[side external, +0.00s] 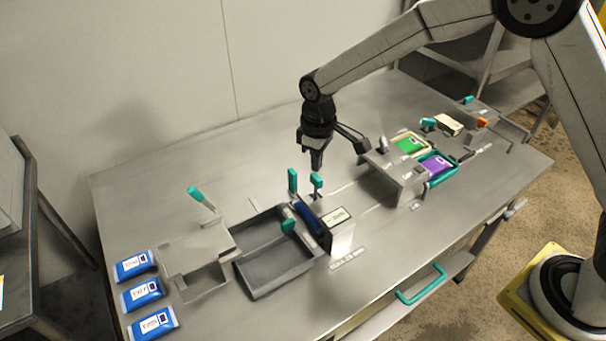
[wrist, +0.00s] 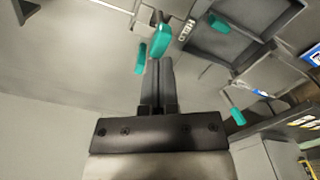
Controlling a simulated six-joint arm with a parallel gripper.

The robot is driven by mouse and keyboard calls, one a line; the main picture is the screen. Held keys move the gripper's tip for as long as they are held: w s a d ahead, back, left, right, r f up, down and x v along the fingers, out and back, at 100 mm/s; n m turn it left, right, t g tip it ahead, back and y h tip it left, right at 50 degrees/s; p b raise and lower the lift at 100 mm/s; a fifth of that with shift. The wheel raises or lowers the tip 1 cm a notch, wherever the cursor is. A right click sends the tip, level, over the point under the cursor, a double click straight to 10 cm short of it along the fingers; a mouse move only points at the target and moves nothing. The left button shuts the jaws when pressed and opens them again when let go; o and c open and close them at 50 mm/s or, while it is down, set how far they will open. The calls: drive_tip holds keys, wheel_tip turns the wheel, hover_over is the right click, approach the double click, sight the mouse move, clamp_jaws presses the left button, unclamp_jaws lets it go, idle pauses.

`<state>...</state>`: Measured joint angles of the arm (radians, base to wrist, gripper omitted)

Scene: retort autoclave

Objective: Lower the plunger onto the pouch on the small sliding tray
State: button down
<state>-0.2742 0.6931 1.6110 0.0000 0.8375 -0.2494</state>
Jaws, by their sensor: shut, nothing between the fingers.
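My gripper (side external: 316,163) is shut and empty, pointing down above the middle of the bench. In the wrist view its fingertips (wrist: 158,66) are together, with a teal handle (wrist: 160,41) just beyond them in the picture. Two upright teal handles, left (side external: 292,181) and right (side external: 316,181), stand below it beside a labelled box (side external: 341,232). A dark blue item (side external: 308,216) shows at that box's left side. A green pouch (side external: 409,145) and a purple pouch (side external: 436,165) lie in trays at the right. I cannot tell which part is the plunger or which tray is the small sliding one.
A large open grey tray (side external: 273,275) with a teal knob (side external: 288,225) lies left of the box. Several blue pouches (side external: 141,294) lie at the left. A housing with a teal lever (side external: 196,195) stands near them. A teal drawer handle (side external: 420,285) is at the front.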

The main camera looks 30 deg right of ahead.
drive_tip(key=shift+f, duration=1.4)
idle(0.9)
drive_tip(key=shift+r, duration=3.55)
drive_tip(key=shift+d, duration=0.1)
drive_tip(key=s+d+m+t, duration=0.1)
drive_tip(key=s+d+m, duration=0.2)
drive_tip(key=s+d, duration=0.3)
drive_tip(key=s+d+f+m+t, duration=0.1)
drive_tip(key=s+d+m, duration=0.2)
drive_tip(key=s+d, duration=0.4)
drive_tip(key=s, duration=0.7)
drive_tip(key=shift+d+t, duration=0.15)
drive_tip(key=shift+t, duration=0.15)
drive_tip(key=shift+w, duration=0.1)
